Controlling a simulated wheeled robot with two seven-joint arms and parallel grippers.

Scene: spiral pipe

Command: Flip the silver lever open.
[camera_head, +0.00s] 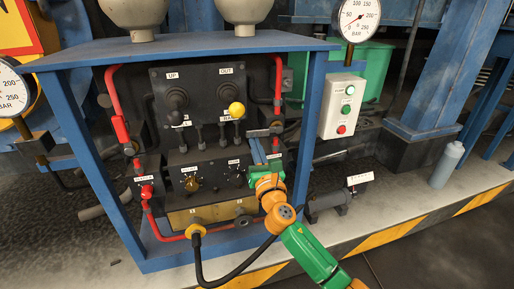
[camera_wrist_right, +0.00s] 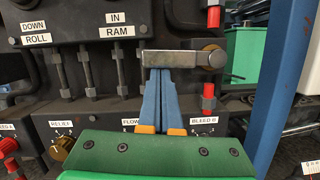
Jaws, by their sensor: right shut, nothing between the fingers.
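The silver lever (camera_wrist_right: 185,60) lies level across the upper middle of the right wrist view. Its pivot end is at the right, on a round brass-coloured fitting. In the head view the lever (camera_head: 260,132) is small, on the right side of the black panel. My right gripper (camera_wrist_right: 164,72) has its two blue fingers together with nothing between them. The fingertips are just below the lever's left half; I cannot tell whether they touch it. The right gripper also shows in the head view (camera_head: 256,142), in front of the panel. My left gripper is out of view.
A blue frame (camera_head: 312,120) surrounds the panel, with an upright right of the lever. Red pipes (camera_head: 277,75) run above. A white button box (camera_head: 342,106) hangs outside the frame. A black hose (camera_head: 205,270) hangs below.

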